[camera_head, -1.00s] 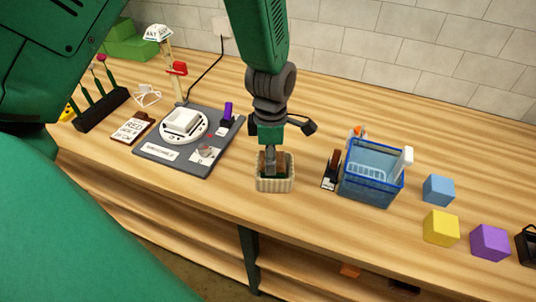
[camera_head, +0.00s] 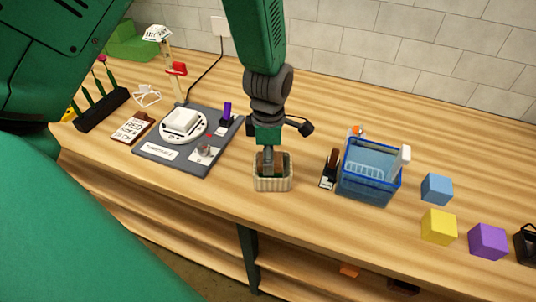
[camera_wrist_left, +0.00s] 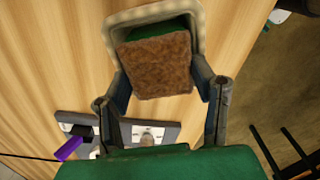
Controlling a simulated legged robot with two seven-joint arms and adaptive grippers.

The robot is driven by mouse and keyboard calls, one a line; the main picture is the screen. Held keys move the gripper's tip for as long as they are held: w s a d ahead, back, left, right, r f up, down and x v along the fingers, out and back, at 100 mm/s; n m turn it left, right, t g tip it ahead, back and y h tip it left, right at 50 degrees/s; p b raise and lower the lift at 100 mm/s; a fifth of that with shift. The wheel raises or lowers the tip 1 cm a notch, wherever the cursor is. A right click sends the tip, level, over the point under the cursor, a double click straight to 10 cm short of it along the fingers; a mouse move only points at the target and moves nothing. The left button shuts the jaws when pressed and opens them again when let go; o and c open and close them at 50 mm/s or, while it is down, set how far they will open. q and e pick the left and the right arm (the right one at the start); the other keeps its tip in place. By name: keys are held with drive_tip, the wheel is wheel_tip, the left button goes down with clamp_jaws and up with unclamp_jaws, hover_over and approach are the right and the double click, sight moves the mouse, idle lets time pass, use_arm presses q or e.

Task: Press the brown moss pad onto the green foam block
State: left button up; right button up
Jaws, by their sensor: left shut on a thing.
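The brown moss pad (camera_wrist_left: 160,66) is between the two fingers of my left gripper (camera_wrist_left: 162,84), which is shut on it. The green foam block (camera_wrist_left: 158,27) shows as a strip beyond the pad, inside a pale ribbed basket (camera_wrist_left: 203,27). The pad covers the rest of the block; I cannot tell whether they touch. In the head view, my left gripper (camera_head: 268,165) points down into the basket (camera_head: 272,184), and its fingers hide much of the inside. My right gripper is not in view.
A dark mat with a white turntable (camera_head: 181,125) lies left of the basket. A small dark item (camera_head: 329,170) and a blue bin (camera_head: 368,178) stand to the right, then blue (camera_head: 436,189), yellow (camera_head: 438,227) and purple cubes (camera_head: 487,241). The table's front edge is close.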

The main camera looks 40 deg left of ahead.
use_arm(q)
drive_tip(key=shift+d, duration=0.2)
drive_tip(key=shift+a, duration=0.35)
drive_tip(key=shift+a+f, duration=0.25)
drive_tip(key=shift+a, duration=0.05)
drive_tip(key=shift+d, duration=0.35)
drive_tip(key=o, duration=0.9)
drive_tip(key=shift+d+r, duration=0.1)
drive_tip(key=shift+d, duration=0.05)
drive_tip(key=o, duration=0.4)
drive_tip(key=shift+a, duration=0.4)
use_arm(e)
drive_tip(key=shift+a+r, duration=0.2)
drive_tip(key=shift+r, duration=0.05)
use_arm(q)
drive_tip(key=shift+d, duration=0.2)
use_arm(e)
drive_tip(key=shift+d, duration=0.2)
use_arm(q)
drive_tip(key=shift+p, duration=0.3)
